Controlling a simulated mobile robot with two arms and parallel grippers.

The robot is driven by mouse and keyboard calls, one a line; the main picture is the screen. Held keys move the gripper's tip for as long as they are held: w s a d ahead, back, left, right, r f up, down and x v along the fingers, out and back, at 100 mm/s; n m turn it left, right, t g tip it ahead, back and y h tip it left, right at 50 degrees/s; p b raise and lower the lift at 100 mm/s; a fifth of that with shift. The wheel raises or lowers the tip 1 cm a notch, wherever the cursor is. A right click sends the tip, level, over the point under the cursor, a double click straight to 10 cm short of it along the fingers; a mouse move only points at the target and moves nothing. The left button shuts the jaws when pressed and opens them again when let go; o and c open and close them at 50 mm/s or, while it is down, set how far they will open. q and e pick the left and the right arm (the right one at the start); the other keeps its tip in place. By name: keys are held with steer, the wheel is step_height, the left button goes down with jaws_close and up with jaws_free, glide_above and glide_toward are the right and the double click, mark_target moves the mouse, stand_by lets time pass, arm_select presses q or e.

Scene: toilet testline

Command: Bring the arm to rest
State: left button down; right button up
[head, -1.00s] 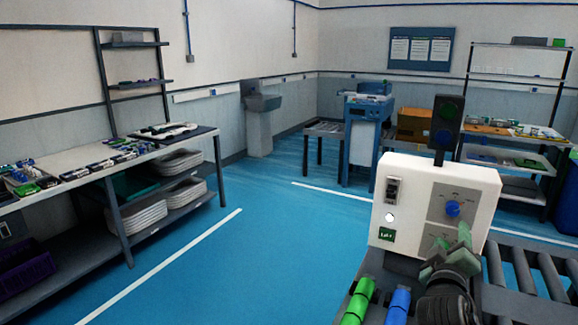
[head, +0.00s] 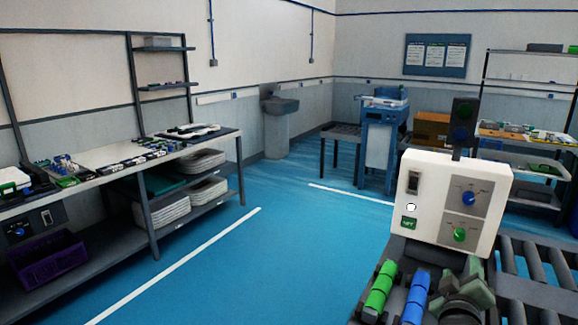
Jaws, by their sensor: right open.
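My right gripper (head: 464,290) is at the bottom right, low in front of the white control box (head: 449,200). Its greenish fingers are open, and I see nothing between them. It is apart from the box front, and the bottom edge cuts off part of the arm. The box carries a blue knob (head: 468,198), a green knob (head: 459,235), a white round button (head: 411,207) and a small green label. My left gripper is not in view.
A green cylinder (head: 380,288) and a blue cylinder (head: 416,297) lie just left of my right gripper. A roller conveyor (head: 540,262) runs at right. A long workbench (head: 105,172) stands at left. The blue floor (head: 290,255) between is clear.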

steer(key=s+a+f+m+g+y, duration=0.1)
steer(key=s+a+f+g+y, duration=0.1)
steer(key=s+a+f, duration=0.35)
steer(key=s+a+f+g+y, duration=0.2)
steer(key=s+f, duration=0.5)
steer(key=f, duration=0.4)
steer(key=s+a+f+m+g+y, duration=0.15)
steer(key=s+a+f+g, duration=0.3)
steer(key=s, duration=0.65)
steer(key=s+a+f+n+g+y, duration=0.1)
steer(key=s+a+f+g+y, duration=0.3)
steer(key=s, duration=0.7)
step_height(320, 180, down, 24)
steer(key=a+f, duration=0.1)
steer(key=s+d+f, duration=0.2)
steer(key=s+f, duration=1.5)
steer(key=s, duration=0.1)
steer(key=shift+d+f+g+h, duration=0.15)
steer(key=shift+d+g+h, duration=0.2)
steer(key=shift+g+h, duration=0.1)
